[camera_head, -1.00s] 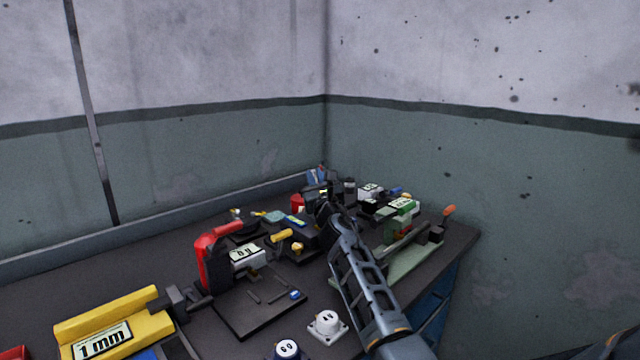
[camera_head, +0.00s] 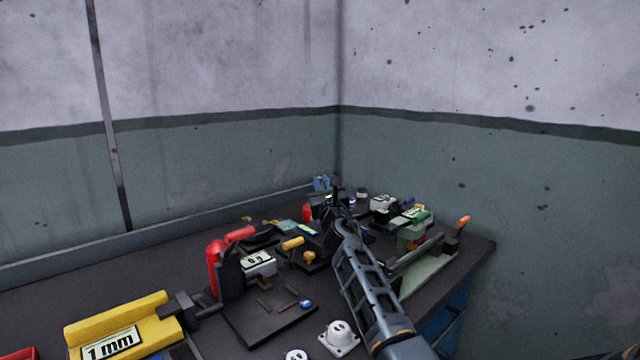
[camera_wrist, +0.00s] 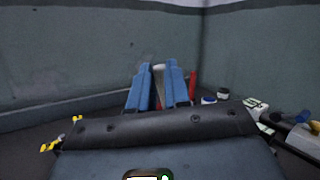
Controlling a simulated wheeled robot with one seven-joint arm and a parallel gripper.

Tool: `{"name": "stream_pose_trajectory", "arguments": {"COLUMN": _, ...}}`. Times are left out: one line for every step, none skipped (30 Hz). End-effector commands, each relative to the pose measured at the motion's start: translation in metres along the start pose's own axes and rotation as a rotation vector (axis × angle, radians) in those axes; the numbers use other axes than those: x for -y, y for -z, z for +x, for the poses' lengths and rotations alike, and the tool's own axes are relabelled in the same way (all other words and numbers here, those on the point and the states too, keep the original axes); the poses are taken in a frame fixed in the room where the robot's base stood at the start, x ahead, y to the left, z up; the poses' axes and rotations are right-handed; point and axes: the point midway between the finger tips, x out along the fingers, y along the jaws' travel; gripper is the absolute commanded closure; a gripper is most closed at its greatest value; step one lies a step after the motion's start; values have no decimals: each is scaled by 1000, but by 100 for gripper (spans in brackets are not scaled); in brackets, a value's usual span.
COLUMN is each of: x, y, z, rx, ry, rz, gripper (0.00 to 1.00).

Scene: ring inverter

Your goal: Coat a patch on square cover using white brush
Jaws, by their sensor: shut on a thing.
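My gripper (camera_head: 322,183) reaches over the far corner of the bench, its blue fingers pointing up and away. In the wrist view, my gripper (camera_wrist: 159,88) is shut on a slim whitish piece, which looks like the handle of the white brush (camera_wrist: 158,84). Its bristles cannot be made out. A white square piece with a round raised top (camera_head: 339,338), perhaps the square cover, lies at the near edge of the bench, far from my gripper. I cannot tell whether it carries any coating.
A yellow block marked 1 mm (camera_head: 118,328) lies at the left front. Several small items crowd the back right around my arm. Bare bench (camera_head: 120,275) shows at the left, below the walls.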

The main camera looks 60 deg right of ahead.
Motion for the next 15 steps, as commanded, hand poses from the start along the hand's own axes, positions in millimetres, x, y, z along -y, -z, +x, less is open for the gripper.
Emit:
{"name": "stream_pose_trajectory", "arguments": {"x": 4, "y": -2, "z": -4, "rx": -3, "ry": 1, "rz": -1, "gripper": 100}}
{"name": "stream_pose_trajectory", "arguments": {"x": 5, "y": -2, "z": -6, "rx": -3, "ry": 1, "rz": -1, "gripper": 100}}
{"name": "stream_pose_trajectory", "arguments": {"x": 6, "y": -2, "z": -9, "rx": -3, "ry": 1, "rz": -1, "gripper": 100}}
{"name": "stream_pose_trajectory", "arguments": {"x": 8, "y": -2, "z": -10, "rx": -3, "ry": 1, "rz": -1, "gripper": 100}}
{"name": "stream_pose_trajectory", "arguments": {"x": 8, "y": -3, "z": -12, "rx": -3, "ry": 1, "rz": -1, "gripper": 100}}
{"name": "stream_pose_trajectory", "arguments": {"x": 9, "y": -3, "z": -13, "rx": -2, "ry": 1, "rz": -1, "gripper": 100}}
{"name": "stream_pose_trajectory", "arguments": {"x": 9, "y": -2, "z": -14, "rx": -2, "ry": 1, "rz": -1, "gripper": 100}}
{"name": "stream_pose_trajectory", "arguments": {"x": 10, "y": -2, "z": -15, "rx": -2, "ry": 0, "rz": 0, "gripper": 100}}
{"name": "stream_pose_trajectory", "arguments": {"x": 10, "y": -2, "z": -16, "rx": -2, "ry": 0, "rz": 0, "gripper": 100}}
{"name": "stream_pose_trajectory", "arguments": {"x": 10, "y": -2, "z": -16, "rx": -2, "ry": 0, "rz": -1, "gripper": 100}}
{"name": "stream_pose_trajectory", "arguments": {"x": 11, "y": -2, "z": -17, "rx": -2, "ry": 1, "rz": -1, "gripper": 100}}
{"name": "stream_pose_trajectory", "arguments": {"x": 12, "y": -3, "z": -18, "rx": -3, "ry": 1, "rz": -1, "gripper": 100}}
{"name": "stream_pose_trajectory", "arguments": {"x": 13, "y": -4, "z": -20, "rx": -3, "ry": 1, "rz": -1, "gripper": 100}}
{"name": "stream_pose_trajectory", "arguments": {"x": 14, "y": -4, "z": -21, "rx": -3, "ry": 1, "rz": -1, "gripper": 100}}
{"name": "stream_pose_trajectory", "arguments": {"x": 16, "y": -5, "z": -24, "rx": -3, "ry": 1, "rz": -1, "gripper": 100}}
